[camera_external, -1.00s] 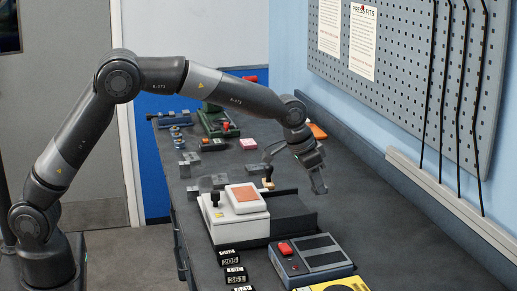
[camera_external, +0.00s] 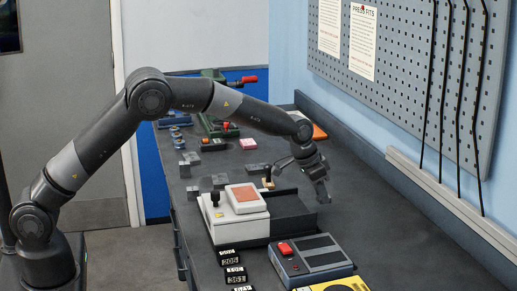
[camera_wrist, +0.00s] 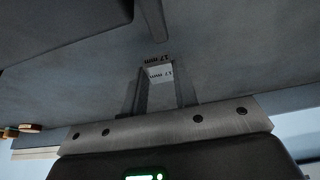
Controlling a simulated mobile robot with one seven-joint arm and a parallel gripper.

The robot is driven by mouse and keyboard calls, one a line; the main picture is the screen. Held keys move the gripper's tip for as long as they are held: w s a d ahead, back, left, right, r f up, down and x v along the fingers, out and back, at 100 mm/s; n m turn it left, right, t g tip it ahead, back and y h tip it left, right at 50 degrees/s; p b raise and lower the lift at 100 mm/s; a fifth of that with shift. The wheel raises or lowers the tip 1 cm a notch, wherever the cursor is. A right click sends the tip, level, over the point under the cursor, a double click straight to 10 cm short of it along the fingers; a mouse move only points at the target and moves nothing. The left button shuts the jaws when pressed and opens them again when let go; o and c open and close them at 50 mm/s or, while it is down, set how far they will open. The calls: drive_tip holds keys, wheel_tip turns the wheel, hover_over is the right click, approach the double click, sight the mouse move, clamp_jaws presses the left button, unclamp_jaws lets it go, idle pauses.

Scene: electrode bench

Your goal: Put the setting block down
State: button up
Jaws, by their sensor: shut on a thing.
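My gripper (camera_external: 322,190) is at the right of the bench, just behind and right of the white-and-orange device. It points down with its fingers low near the bench top. In the wrist view my gripper (camera_wrist: 158,88) is shut on the setting block (camera_wrist: 157,73), a small pale grey block with "17 mm" printed on it. The block sits between the two fingers. In the external view I cannot make out the block at the fingers. Whether its underside touches a surface is hidden.
The white device (camera_external: 241,225) with an orange pad and black knob stands close in front. A grey device with a red button (camera_external: 312,260) is nearer. Several grey blocks (camera_external: 192,192) lie at left. A green vise-like tool (camera_external: 215,122) is farther back. Bench at right front is clear (camera_external: 400,235).

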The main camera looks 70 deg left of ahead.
sight(318, 197)
drive_tip(key=shift+f, duration=1.5)
drive_tip(key=o, duration=1.1)
drive_tip(key=shift+f, duration=0.15)
drive_tip(key=shift+c, duration=0.2)
